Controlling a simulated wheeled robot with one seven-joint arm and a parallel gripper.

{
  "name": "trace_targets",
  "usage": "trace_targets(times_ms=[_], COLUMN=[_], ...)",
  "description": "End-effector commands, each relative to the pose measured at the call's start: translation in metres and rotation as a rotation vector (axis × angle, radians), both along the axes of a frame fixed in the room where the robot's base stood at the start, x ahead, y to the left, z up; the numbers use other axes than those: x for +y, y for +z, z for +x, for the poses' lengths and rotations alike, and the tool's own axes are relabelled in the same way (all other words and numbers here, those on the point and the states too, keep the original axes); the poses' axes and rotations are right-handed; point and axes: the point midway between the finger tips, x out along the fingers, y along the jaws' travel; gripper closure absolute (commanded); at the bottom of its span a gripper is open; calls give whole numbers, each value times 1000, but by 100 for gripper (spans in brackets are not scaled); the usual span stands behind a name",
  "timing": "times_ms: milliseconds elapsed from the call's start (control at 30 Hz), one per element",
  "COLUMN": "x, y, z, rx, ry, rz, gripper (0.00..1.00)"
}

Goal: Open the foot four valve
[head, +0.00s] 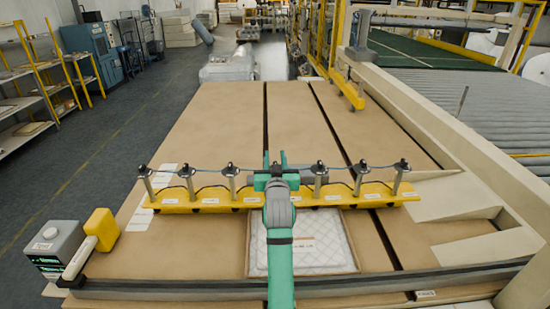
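A yellow bar (215,203) lies across the brown table and carries several upright metal feet with black tops. Three feet show left of my gripper, the nearest of them this one (231,178); three show to its right, the nearest this one (320,178). A thin blue line runs along their tops. White labels on the bar are too small to read. My green gripper (275,160) is over the middle of the bar, its two fingers apart with a gap between them. It hides the middle stretch, so any foot or valve there is not visible.
A quilted white pad (328,250) lies in front of the bar, partly behind my arm. A grey box (55,243) and a yellow container (103,228) stand at the left front corner. The brown table top (220,115) behind the bar is clear, with dark slots.

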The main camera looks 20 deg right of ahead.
Motion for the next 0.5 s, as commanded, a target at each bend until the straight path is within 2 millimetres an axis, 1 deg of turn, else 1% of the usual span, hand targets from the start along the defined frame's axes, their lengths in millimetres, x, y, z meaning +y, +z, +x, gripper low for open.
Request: trace_targets(times_ms=[100,333,367,400,467,500], x=[-1,-1,-1,-1,-1,-1], y=[0,0,0,0,0,0], z=[3,3,3,3,3,3], rx=[0,0,0,0,0,0], ry=[0,0,0,0,0,0], rz=[0,0,0,0,0,0], gripper=[70,70,77,86,100,100])
